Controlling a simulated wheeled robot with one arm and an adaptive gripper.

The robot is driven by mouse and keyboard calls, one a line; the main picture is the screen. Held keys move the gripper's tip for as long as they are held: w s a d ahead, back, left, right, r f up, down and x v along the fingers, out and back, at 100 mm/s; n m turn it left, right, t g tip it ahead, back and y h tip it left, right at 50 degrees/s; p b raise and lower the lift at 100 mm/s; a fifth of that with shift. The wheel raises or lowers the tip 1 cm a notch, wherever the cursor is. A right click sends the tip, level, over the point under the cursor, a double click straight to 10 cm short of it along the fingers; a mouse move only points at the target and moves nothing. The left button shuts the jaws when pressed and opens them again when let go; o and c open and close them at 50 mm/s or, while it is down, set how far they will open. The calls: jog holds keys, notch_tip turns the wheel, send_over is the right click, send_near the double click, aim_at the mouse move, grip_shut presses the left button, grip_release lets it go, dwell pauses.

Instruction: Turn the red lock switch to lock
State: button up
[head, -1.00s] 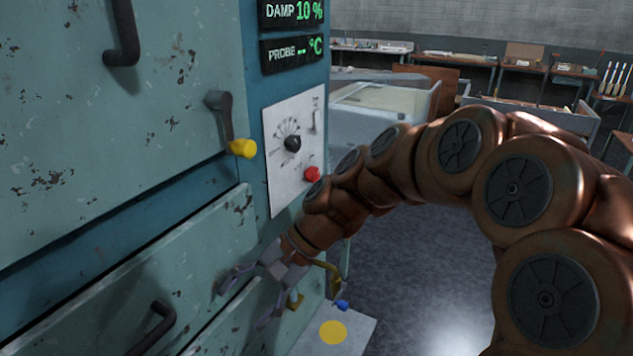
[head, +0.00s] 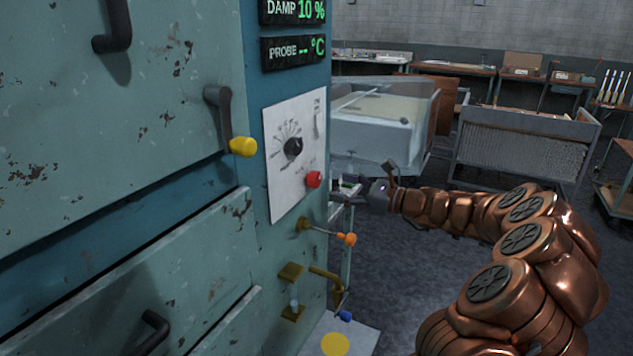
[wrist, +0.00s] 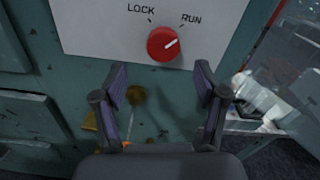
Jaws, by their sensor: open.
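The red lock switch (head: 313,179) is a round red knob low on the white control plate (head: 283,190) of the blue cabinet. In the wrist view the red knob (wrist: 163,44) sits under the labels LOCK on the left and RUN on the right, and its white mark points up and right toward RUN. My gripper (head: 352,186) is to the right of the knob in the head view. In the wrist view my gripper (wrist: 160,85) is open and empty, its two fingers apart below the knob and not touching it.
A black dial (head: 293,147) sits above the red knob. A yellow-tipped handle (head: 243,147) is to the left. An orange-tipped lever (head: 346,239) and a blue-tipped lever (head: 344,315) stick out below.

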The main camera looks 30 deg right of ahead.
aim_at(318, 181)
jog(key=shift+p+x, duration=0.7)
jog(key=shift+x, duration=2.95)
jog(key=shift+w+d, duration=0.15)
jog(key=shift+f, duration=0.1)
jog(key=c, duration=1.1)
